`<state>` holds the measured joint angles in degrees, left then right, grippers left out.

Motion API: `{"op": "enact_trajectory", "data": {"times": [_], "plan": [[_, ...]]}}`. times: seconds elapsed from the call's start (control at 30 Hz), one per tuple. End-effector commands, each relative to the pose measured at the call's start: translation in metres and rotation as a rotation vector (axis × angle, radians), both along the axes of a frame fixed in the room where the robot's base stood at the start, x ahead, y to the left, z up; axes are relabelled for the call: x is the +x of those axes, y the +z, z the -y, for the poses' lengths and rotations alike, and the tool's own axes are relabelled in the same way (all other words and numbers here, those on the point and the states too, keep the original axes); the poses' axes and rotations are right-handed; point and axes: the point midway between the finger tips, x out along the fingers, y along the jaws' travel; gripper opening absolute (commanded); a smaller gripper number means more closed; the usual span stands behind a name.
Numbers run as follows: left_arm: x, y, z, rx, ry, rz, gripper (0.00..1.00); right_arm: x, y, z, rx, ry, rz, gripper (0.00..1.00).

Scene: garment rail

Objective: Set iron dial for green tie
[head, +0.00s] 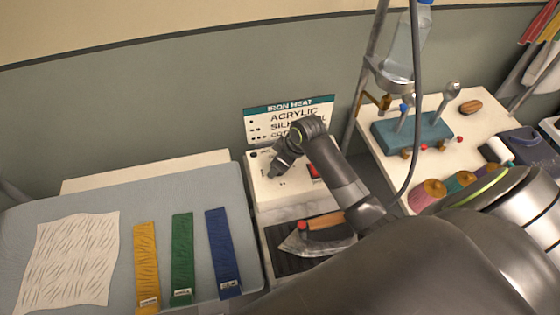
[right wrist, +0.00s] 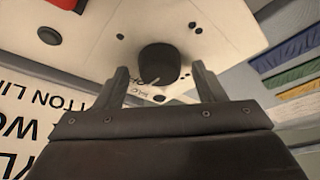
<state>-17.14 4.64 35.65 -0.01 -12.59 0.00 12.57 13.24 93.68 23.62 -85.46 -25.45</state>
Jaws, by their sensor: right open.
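The green tie (head: 182,255) lies on the ironing board between a yellow tie (head: 147,265) and a blue tie (head: 223,250). Each has a small label at its near end, too small to read. My right gripper (head: 277,170) reaches down to the white control box (head: 265,190). In the right wrist view its open fingers (right wrist: 161,82) stand on either side of the dark round dial (right wrist: 158,60), with gaps visible. The dial has a light pointer mark. In the head view the gripper hides the dial. My left gripper is not in view.
The iron heat sign (head: 290,118) stands behind the box, partly covered by my arm. A red switch (head: 314,171) is on the box. The iron (head: 318,240) rests on a dark pad in front. A wrinkled white cloth (head: 68,260) lies at left. Spools (head: 428,195) are at right.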

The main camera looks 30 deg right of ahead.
Motion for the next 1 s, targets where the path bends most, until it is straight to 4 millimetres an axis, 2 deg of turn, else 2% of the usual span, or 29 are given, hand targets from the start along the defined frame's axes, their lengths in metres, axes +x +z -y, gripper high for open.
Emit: {"op": "enact_trajectory", "data": {"times": [0.3, 0.63, 1.0], "plan": [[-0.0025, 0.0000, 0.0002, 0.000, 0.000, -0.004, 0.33, 0.0007, -0.0016, -0.0004, 0.000, 0.000, 0.000, 0.63], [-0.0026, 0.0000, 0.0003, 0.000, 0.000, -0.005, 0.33, 0.0006, -0.0015, -0.0002, 0.000, 0.000, 0.000, 0.20], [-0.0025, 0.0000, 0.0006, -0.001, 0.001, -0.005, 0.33, 0.0000, -0.0016, -0.0008, 0.000, -0.064, 0.000, 0.19]]}}
